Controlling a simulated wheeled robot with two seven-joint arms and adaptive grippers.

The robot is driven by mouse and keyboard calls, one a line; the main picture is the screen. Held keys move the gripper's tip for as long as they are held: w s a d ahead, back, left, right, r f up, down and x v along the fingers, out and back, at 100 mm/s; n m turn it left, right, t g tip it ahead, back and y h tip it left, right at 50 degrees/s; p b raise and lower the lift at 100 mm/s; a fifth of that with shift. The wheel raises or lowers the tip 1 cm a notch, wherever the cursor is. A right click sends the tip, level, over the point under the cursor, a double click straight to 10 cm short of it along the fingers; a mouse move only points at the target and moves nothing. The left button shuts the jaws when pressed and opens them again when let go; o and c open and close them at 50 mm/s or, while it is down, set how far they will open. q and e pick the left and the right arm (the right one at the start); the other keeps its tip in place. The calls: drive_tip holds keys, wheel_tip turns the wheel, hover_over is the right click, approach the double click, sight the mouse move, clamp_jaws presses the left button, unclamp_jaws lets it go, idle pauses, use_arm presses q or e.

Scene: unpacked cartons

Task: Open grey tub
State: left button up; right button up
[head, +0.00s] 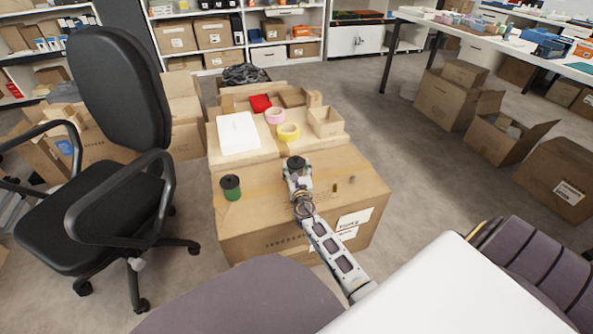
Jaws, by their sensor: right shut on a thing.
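My right gripper (298,172) reaches over the large carton from the lower right. It is shut on what looks like the grey tub (296,162), whose dark round top shows at the fingertips. The gripper hides most of its body, and I cannot tell whether it touches the carton. My left gripper is not in view.
The large carton (255,222) carries two small upright pieces on its right. Behind are a white box (238,133), pink tape (274,116), yellow tape (288,132), a red item (261,103) and an open small box (326,121). An office chair (120,95) stands left.

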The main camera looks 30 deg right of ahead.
sight(297, 172)
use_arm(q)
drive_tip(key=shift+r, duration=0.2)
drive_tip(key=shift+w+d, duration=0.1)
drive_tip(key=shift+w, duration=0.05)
use_arm(e)
drive_tip(key=shift+f, duration=0.15)
drive_tip(key=o, duration=1.5)
drive_tip(key=shift+c, duration=0.2)
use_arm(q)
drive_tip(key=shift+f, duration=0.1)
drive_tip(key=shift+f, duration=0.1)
use_arm(e)
drive_tip(key=shift+r, duration=0.25)
drive_tip(key=shift+p+v, duration=0.5)
drive_tip(key=shift+v, duration=1.2)
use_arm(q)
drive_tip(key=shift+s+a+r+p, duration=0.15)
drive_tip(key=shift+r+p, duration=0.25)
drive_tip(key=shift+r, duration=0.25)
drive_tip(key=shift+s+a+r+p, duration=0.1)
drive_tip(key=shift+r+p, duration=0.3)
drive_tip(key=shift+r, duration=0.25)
use_arm(e)
drive_tip(key=shift+v, duration=4.3)
